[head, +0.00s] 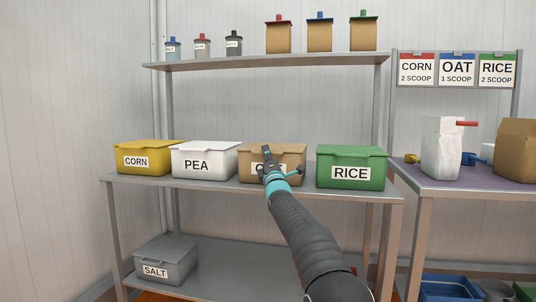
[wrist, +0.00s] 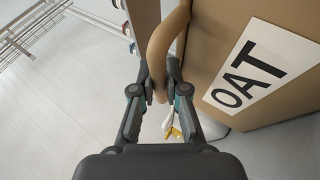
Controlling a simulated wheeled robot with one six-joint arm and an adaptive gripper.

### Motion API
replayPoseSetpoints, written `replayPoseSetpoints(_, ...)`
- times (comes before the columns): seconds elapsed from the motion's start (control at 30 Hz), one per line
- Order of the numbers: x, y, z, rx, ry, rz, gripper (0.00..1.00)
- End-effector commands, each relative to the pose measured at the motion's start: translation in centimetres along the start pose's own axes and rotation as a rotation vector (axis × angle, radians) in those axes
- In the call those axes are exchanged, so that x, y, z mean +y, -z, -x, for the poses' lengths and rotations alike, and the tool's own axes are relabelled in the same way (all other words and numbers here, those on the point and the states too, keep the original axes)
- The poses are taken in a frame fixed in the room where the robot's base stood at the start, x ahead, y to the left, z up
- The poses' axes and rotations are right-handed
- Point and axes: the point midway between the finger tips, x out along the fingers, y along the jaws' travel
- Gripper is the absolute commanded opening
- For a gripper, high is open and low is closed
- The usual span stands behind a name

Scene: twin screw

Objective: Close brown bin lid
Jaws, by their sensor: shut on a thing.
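The brown bin (head: 298,176) with the OAT label stands on the middle shelf between the white PEA bin and the green RICE bin. Its lid (head: 288,148) appears to lie down on the bin; I cannot tell whether it is fully seated. My gripper (head: 265,152) is at the bin's front and covers part of its label. In the wrist view, the brown bin (wrist: 215,60) fills the right side. There my gripper (wrist: 160,88) is shut on a curved brown lip (wrist: 164,42), which seems to be the lid's front edge.
The yellow CORN bin (head: 146,160), white PEA bin (head: 205,163) and green RICE bin (head: 350,170) share the shelf. Small jars and brown containers stand on the upper shelf (head: 280,59). A side table (head: 460,180) at right holds a white bag and a brown box.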

Motion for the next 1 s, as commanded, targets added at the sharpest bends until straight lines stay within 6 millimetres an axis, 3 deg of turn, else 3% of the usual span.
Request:
replayPoseSetpoints(0.03,-0.8,0.3,0.2,0.004,0.012,-0.001,0.00)
replayPoseSetpoints(0.1,-0.9,0.3,0.2,0.004,0.012,-0.001,0.25)
replayPoseSetpoints(0.63,-0.5,-0.1,0.5,0.000,0.007,0.001,0.25)
replayPoseSetpoints(1.0,-0.3,0.1,3.8,0.002,0.008,-0.001,0.25)
